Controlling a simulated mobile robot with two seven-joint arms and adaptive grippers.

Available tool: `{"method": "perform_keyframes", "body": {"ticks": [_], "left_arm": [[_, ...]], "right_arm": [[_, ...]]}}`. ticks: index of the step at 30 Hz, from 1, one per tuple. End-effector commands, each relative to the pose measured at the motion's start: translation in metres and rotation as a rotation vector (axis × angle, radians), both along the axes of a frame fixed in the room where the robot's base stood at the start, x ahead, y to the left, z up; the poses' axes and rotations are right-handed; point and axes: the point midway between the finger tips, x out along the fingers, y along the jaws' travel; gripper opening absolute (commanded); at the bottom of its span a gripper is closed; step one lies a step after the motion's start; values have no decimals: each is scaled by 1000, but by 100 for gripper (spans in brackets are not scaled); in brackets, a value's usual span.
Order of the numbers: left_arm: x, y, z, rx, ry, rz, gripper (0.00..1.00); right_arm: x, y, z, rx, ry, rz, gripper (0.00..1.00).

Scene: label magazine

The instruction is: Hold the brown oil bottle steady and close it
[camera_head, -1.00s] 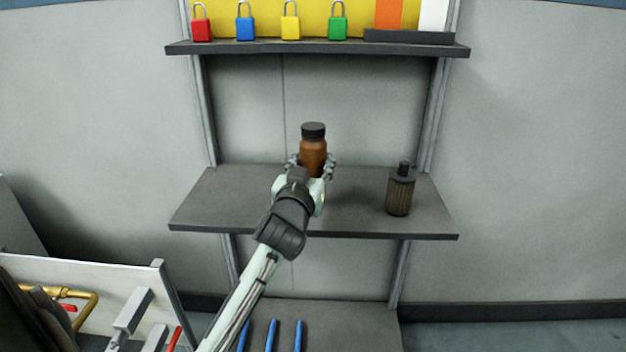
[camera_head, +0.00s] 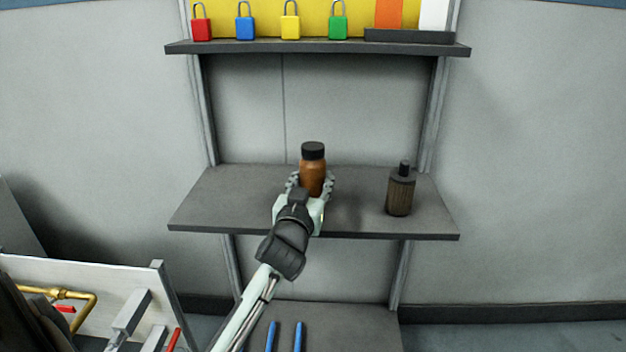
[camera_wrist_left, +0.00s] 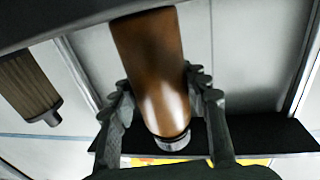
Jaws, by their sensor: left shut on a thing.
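The brown oil bottle (camera_head: 312,178) stands upright at the middle shelf with a black cap (camera_head: 313,150) on its top. Whether the cap is fully tight cannot be told. My left gripper (camera_head: 311,188) is shut around the bottle's body from the front. In the left wrist view the bottle (camera_wrist_left: 152,70) lies between the two fingers (camera_wrist_left: 164,105), with its cap end toward the lower middle. The gripper hides the bottle's base in the head view, so contact with the shelf is unclear. My right gripper is not in view.
A dark ribbed bottle (camera_head: 400,190) with a black top stands to the right on the middle shelf (camera_head: 240,205). It also shows in the left wrist view (camera_wrist_left: 28,85). The upper shelf (camera_head: 300,48) holds several coloured padlocks. The middle shelf's left part is clear.

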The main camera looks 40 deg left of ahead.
Motion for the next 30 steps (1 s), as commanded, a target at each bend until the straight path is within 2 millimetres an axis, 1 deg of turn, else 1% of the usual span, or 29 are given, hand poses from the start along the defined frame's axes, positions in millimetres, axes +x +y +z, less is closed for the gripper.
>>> {"method": "perform_keyframes", "body": {"ticks": [1,5,6,14,17,19,23,27,30], "left_arm": [[0,0,0,0,0,0,48],[0,0,0,0,1,0,64],[0,0,0,0,1,0,66],[0,0,0,0,1,0,66],[0,0,5,0,0,0,66],[-7,-3,1,-3,2,-1,66],[-30,-12,1,-4,3,0,66],[-60,-24,1,-4,3,1,66],[-79,-33,0,-3,3,1,66]], "right_arm": [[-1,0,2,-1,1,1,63],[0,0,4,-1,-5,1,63],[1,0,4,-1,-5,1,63],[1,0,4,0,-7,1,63],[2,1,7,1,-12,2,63],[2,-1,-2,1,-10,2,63],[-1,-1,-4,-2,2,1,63],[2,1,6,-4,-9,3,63],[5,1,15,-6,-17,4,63]]}}
